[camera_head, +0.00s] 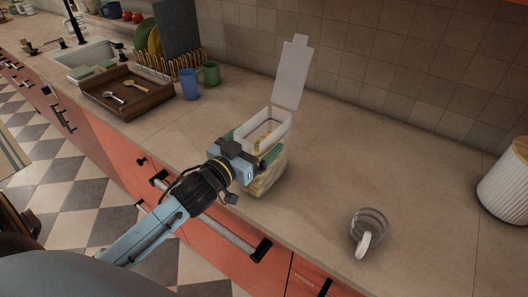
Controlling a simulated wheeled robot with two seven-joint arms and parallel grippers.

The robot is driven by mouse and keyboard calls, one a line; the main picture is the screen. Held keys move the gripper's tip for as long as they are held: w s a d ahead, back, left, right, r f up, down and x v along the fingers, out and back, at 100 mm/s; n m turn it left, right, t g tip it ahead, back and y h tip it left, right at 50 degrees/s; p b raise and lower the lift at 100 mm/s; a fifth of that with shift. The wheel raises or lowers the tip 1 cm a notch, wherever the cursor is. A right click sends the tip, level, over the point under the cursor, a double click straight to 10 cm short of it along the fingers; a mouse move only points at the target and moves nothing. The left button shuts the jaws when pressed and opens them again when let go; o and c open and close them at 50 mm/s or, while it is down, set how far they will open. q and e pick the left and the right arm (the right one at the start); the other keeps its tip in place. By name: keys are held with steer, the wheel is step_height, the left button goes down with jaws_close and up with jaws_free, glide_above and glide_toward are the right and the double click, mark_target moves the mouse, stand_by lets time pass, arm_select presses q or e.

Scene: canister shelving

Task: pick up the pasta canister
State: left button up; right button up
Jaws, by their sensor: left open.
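The pasta canister (268,181) stands upright on the counter near its front edge. It is a clear box with a white rim, pale yellow contents and its white lid (293,72) swung up open. My left gripper (252,152) is at the near left side of the canister, just below the rim. Its jaws are open, with dark green finger parts showing on either side of it. The gripper hides part of the canister's front, and I cannot tell whether the fingers touch it. My right gripper is not in view.
A glass mug (370,226) with a white handle stands to the right. A white ribbed container (506,188) is at the right edge. A blue cup (190,85), a green cup (211,73) and a wooden tray (142,113) are at the left. The counter behind the canister is clear.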

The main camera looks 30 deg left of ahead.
arm_select(q)
steer(key=shift+w, duration=0.7)
steer(key=shift+c, duration=0.2)
